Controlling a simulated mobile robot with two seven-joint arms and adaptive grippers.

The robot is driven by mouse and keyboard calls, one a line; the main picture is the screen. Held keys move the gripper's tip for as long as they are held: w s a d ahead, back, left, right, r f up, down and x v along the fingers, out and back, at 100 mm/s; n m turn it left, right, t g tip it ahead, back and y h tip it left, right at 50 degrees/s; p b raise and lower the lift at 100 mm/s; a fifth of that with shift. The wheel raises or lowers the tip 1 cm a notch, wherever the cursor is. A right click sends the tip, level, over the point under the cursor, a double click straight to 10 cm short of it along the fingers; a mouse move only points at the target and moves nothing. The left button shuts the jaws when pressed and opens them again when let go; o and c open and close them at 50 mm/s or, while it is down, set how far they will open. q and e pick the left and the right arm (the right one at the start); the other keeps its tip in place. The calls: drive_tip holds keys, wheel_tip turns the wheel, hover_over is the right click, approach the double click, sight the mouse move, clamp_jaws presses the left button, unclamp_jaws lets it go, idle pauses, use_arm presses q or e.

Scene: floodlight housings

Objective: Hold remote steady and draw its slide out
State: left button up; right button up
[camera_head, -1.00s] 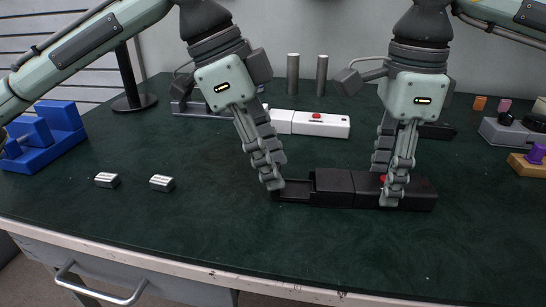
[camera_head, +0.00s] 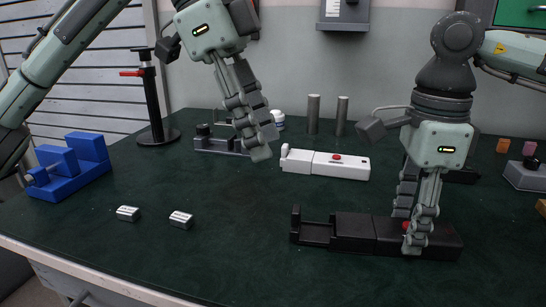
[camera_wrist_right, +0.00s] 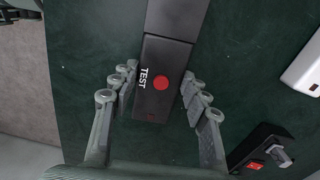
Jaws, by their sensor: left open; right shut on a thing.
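The black remote (camera_head: 442,240) lies on the green table in the head view, with a red button on top. Its slide (camera_head: 317,232) sticks out of the left end as an open tray with a raised end tab. My right gripper (camera_head: 409,224) is shut on the remote's body, one finger on each long side. In the right wrist view the remote (camera_wrist_right: 154,106) shows the word TEST between the fingers. My left gripper (camera_head: 257,152) is open and empty, raised above the table and clear of the slide.
A white remote-like unit (camera_head: 326,164) lies behind the black remote. Two small metal blocks (camera_head: 181,219) and a blue fixture (camera_head: 72,168) are at the left. Two grey cylinders (camera_head: 313,113) stand at the back. The table's front middle is clear.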

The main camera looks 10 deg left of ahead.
idle(0.4)
drive_tip(key=o, duration=1.3)
